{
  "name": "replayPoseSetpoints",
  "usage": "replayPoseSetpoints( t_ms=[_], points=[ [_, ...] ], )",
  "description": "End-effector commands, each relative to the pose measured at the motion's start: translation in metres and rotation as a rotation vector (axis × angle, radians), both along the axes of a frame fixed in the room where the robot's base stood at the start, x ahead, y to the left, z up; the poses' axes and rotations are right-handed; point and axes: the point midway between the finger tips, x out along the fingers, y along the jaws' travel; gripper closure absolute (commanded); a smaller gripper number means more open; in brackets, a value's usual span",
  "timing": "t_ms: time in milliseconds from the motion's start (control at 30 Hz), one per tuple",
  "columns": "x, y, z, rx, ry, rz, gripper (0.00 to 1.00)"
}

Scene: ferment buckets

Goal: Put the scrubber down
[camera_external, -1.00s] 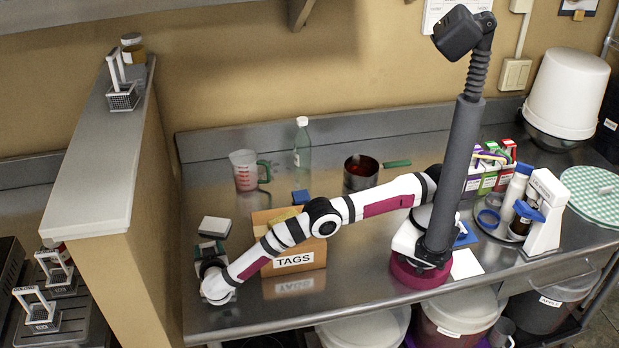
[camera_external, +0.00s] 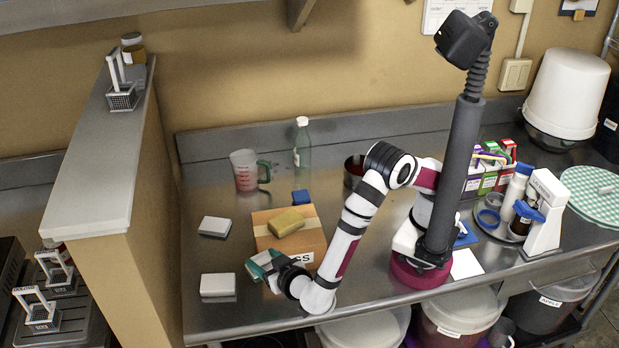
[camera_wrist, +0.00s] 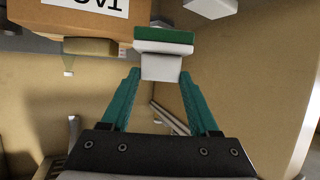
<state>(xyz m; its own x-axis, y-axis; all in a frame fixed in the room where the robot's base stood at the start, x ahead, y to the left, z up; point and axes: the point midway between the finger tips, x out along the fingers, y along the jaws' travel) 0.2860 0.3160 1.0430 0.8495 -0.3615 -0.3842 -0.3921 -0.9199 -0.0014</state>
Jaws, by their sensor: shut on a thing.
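My gripper (camera_external: 264,264) is low over the counter, at the front left corner of the cardboard box. In the wrist view, my gripper's teal fingertips (camera_wrist: 160,75) are closed on the scrubber (camera_wrist: 164,37), a small white block with a green layer on its far side. The scrubber is held beside the box. In the external view, it is hard to tell apart from the teal fingers, and I cannot tell whether it touches the counter.
White blocks lie on the counter at the left, one farther back (camera_external: 215,227) and one nearer the front (camera_external: 218,285).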

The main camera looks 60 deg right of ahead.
Motion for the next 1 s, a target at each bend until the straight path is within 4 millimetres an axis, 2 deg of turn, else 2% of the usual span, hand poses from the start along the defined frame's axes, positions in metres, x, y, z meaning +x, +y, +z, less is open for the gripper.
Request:
replayPoseSetpoints(
  t_ms=[100,400,500,867,900,1000],
  points=[
    [-0.009,-0.005,-0.017,-0.006,0.000,0.013,0.94],
    [-0.008,-0.005,-0.083,-0.005,0.000,0.012,0.94],
    [-0.008,-0.005,-0.098,-0.004,0.000,0.011,0.94],
    [-0.008,-0.005,-0.103,-0.004,-0.001,0.011,0.94],
    [-0.008,-0.005,-0.103,-0.002,0.000,0.011,0.31],
    [-0.008,-0.005,-0.102,-0.002,0.000,0.011,0.13]
  ],
)
